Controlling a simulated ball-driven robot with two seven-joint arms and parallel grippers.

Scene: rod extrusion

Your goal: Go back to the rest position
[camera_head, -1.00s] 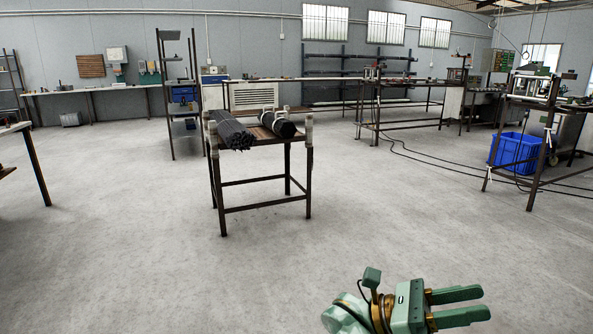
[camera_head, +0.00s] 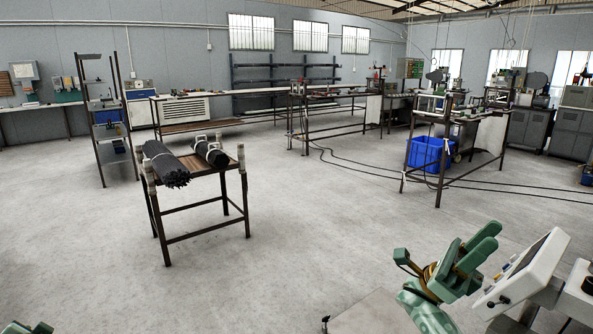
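My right gripper (camera_head: 491,238) is at the lower right, with its green fingers pointing up and to the right. The fingers are apart with nothing between them. It is in the air, close to the left of a white control box (camera_head: 528,262); I cannot tell whether they touch. Small green tips (camera_head: 28,327) at the bottom left corner look like part of my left gripper. The rest of it is cut off by the frame edge, so its opening cannot be judged.
A dark-framed table (camera_head: 208,236) with bundles of black rods (camera_head: 166,163) stands at the left middle. A grey flat surface (camera_head: 372,314) lies at the bottom, below the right gripper. A blue crate (camera_head: 428,153) is by a workbench at the right. The middle floor is clear.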

